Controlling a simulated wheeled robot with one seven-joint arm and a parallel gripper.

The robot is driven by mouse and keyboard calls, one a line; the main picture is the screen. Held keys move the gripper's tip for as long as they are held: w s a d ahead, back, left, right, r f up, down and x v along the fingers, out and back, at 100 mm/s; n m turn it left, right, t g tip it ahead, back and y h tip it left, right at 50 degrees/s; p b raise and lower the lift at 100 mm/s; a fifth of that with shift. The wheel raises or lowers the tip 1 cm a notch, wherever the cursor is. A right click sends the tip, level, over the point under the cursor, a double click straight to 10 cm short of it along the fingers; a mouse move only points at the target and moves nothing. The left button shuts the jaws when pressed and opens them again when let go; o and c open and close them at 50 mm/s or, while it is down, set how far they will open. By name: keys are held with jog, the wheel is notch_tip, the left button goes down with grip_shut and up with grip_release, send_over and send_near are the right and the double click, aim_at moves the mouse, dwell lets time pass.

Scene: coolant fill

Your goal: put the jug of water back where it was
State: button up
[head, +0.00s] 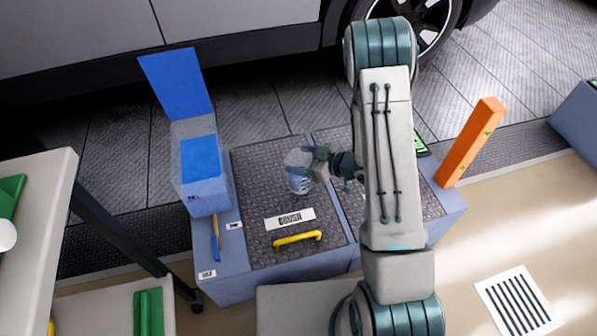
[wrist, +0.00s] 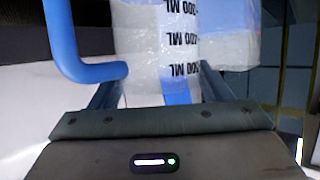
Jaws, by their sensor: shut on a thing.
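The jug of water (head: 298,180) is a small clear vessel at my gripper, over the dark textured top of a blue-grey bench. In the wrist view the jug (wrist: 150,45) fills the middle, with black ML marks upside down and a blue strip. A blue bent handle (wrist: 88,70) shows at its left. My gripper (head: 312,163) is shut on the jug, its fingers (wrist: 160,90) on either side of the jug's body. I cannot tell whether the jug's base touches the bench top.
A clear tank with blue inside (head: 201,165) and a raised blue flap (head: 176,82) stands left of the jug. A yellow handle (head: 297,238) and a label (head: 290,219) are in front. An orange post (head: 470,142) stands right. A car (head: 240,30) is behind.

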jog(key=shift+w+a+f, duration=0.15)
jog(key=shift+a+f, duration=0.2)
jog(key=shift+a, duration=0.1)
jog(key=shift+f+b, duration=0.9)
jog(key=shift+f, duration=1)
jog(key=shift+f, duration=0.15)
jog(key=o, duration=1.8)
jog(key=shift+c, duration=0.2)
